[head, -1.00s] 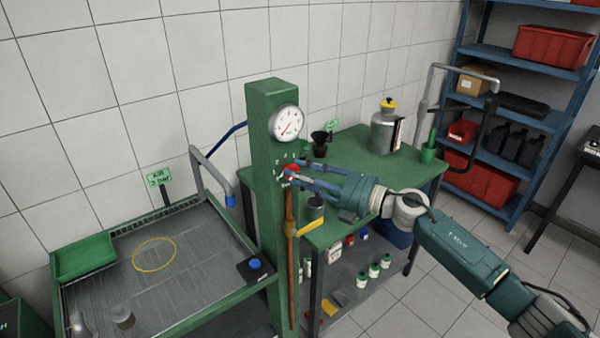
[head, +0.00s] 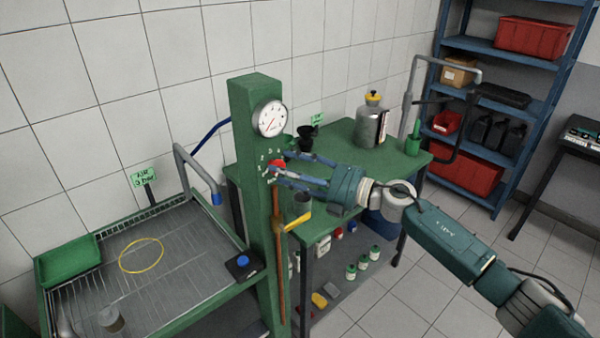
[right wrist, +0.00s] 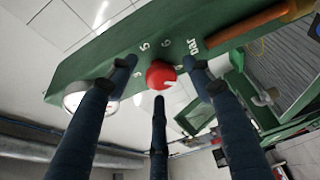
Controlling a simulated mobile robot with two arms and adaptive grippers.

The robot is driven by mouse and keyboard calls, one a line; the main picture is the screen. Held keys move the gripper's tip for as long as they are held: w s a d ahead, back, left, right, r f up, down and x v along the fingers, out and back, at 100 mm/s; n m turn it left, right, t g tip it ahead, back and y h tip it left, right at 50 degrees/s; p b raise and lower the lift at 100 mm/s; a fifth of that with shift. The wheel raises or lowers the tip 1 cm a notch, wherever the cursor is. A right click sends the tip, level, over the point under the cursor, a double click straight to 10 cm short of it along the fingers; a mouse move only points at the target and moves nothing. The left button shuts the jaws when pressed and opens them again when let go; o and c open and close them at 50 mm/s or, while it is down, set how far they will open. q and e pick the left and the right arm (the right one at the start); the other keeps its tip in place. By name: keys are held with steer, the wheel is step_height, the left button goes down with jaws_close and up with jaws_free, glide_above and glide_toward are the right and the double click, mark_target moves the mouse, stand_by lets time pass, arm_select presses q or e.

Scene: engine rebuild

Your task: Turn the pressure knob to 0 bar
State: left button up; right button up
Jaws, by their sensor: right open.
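The red pressure knob (head: 277,165) sits on the front of the green post (head: 258,205), below a round white gauge (head: 270,118). Numbers are printed around the knob. In the right wrist view the knob (right wrist: 160,75) shows a small white mark on its lower right, and "bar" is printed to its right. My right gripper (head: 283,169) is open, its blue fingers spread around the knob. The gauge needle points to the lower left. My left gripper is not in view.
A green wash tray (head: 185,235) stands left of the post, with an "AIR 3 bar" sign (head: 145,177) behind it. A green table (head: 345,150) with a metal canister (head: 370,125) stands at the right. A blue shelf (head: 480,100) is farther back. An orange-brown tube hangs below the knob.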

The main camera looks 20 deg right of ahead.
steer(key=v, duration=1.1)
steer(key=shift+s+d, duration=0.2)
steer(key=shift+d, duration=0.15)
steer(key=shift+f, duration=0.15)
